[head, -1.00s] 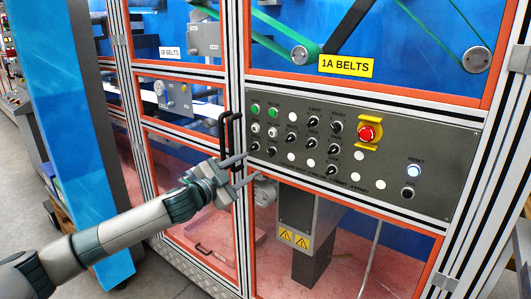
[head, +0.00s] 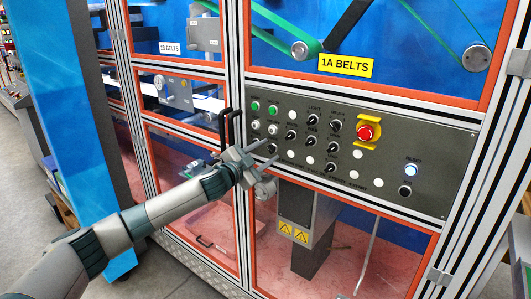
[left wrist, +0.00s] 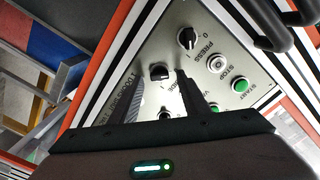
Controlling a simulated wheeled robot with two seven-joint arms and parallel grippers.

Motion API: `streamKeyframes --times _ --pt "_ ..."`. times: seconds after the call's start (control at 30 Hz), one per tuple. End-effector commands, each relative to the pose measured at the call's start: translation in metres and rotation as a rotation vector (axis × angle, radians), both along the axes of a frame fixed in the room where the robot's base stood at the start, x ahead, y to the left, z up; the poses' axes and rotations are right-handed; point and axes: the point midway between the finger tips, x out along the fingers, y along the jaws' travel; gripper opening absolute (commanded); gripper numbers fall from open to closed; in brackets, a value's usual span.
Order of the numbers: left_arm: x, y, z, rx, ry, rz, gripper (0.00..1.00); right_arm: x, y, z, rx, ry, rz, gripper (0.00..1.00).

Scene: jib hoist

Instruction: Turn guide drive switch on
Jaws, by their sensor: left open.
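The control panel (head: 430,160) is grey, with several black rotary knobs and round buttons. In the left wrist view a black knob (left wrist: 160,72) with a white mark sits between my fingertips. A label ending in "DE", partly hidden by a finger, lies close by, so it may be the guide switch. Another black knob (left wrist: 187,38), labelled PRESS, sits beyond it. My left gripper (head: 270,151) is open at the panel's lower left corner, its fingers (left wrist: 160,82) on either side of the first knob. I cannot tell whether they touch it. The gripper covers this area in the head view.
A red emergency stop (head: 367,132) and a lit reset button (head: 411,170) are further right on the panel. A green start button (left wrist: 240,85) and black door handles (head: 230,128) are near the gripper. Framed windows surround the panel.

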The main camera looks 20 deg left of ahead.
Motion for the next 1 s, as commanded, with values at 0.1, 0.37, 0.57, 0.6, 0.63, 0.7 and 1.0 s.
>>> streamKeyframes --times 0.1,0.37,0.57,0.6,0.63,0.7,1.0 --pt "0.0 0.0 0.0 0.0 0.0 0.0 0.4 0.0 0.0 0.0 0.0 0.0 0.0 0.31" --pt "0.0 0.0 0.0 0.0 0.0 0.0 0.01 0.0 0.0 0.0 0.0 -0.001 0.0 0.31" --pt "0.0 0.0 0.0 0.011 -0.004 0.0 0.01 0.0 0.0 0.001 0.0 -0.001 0.001 0.31" --pt "0.0 0.0 0.0 0.018 -0.006 -0.001 0.01 0.0 0.0 0.001 0.0 -0.001 0.001 0.31" --pt "0.0 0.0 0.0 0.025 -0.008 -0.001 0.01 0.0 0.0 0.002 0.0 -0.001 0.001 0.31" --pt "0.0 0.0 0.0 0.043 -0.015 -0.001 0.01 0.0 0.0 0.003 0.0 -0.001 0.001 0.31" --pt "-0.001 -0.001 0.0 0.199 -0.071 0.0 0.01 0.0 0.0 0.013 0.0 0.0 0.001 0.31"
